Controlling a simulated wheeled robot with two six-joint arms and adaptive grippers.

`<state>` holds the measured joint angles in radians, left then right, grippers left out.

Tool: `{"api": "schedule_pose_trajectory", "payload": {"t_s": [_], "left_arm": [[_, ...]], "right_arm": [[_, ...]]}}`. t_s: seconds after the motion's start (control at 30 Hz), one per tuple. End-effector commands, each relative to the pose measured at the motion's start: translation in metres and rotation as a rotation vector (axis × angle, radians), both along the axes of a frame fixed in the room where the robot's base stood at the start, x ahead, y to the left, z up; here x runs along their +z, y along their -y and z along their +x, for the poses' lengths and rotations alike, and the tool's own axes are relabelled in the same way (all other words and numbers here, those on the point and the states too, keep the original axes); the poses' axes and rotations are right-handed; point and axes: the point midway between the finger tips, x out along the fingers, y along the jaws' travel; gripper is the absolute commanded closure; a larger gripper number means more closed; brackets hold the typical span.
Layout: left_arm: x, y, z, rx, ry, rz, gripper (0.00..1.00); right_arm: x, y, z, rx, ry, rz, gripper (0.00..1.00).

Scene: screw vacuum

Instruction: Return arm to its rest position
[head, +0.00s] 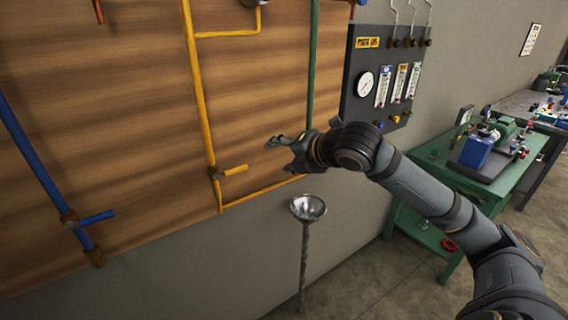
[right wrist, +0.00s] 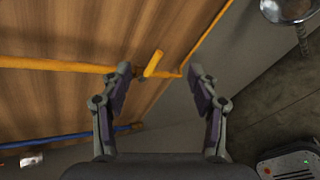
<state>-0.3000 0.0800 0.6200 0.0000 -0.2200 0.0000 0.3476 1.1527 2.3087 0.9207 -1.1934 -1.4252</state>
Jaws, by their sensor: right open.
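My right arm reaches in from the lower right of the head view. Its gripper (head: 284,143) is in front of the wood-panelled wall, to the right of the yellow pipe (head: 199,100) and above the yellow valve handle (head: 236,170). In the right wrist view the gripper (right wrist: 162,85) shows its two fingers spread wide with nothing between them. The yellow handle (right wrist: 153,63) shows beyond the fingertips, apart from them. My left gripper is not in view.
A metal bowl on a stand (head: 308,207) is just below my right gripper. A dark gauge panel (head: 385,75) hangs behind my forearm. Blue pipes (head: 40,160) are at left, a green pipe (head: 313,60) runs behind the gripper. A green workbench (head: 490,165) stands at right.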

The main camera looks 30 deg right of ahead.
Motion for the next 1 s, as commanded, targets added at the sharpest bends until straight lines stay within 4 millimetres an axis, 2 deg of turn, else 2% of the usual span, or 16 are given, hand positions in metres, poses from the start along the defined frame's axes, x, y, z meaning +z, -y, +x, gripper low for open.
{"api": "schedule_pose_trajectory", "payload": {"t_s": [0.2, 0.73, 0.77, 0.87, 0.97, 1.0], "left_arm": [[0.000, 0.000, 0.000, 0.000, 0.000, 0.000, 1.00], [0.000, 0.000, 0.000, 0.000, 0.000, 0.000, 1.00], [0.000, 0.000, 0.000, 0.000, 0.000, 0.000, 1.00], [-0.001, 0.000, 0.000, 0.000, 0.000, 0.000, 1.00], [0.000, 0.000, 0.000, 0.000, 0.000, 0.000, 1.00], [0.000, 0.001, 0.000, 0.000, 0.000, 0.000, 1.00]], "right_arm": [[-0.016, -0.003, 0.000, -0.030, -0.028, 0.052, 0.39], [-0.021, -0.003, -0.001, -0.038, -0.036, 0.064, 0.39], [-0.027, -0.005, -0.001, -0.048, -0.047, 0.081, 0.39], [-0.073, -0.014, -0.008, -0.138, -0.132, 0.224, 0.39], [-0.149, -0.026, -0.031, -0.350, -0.276, 0.470, 0.39], [-0.178, -0.030, -0.045, -0.460, -0.332, 0.574, 0.39]]}}
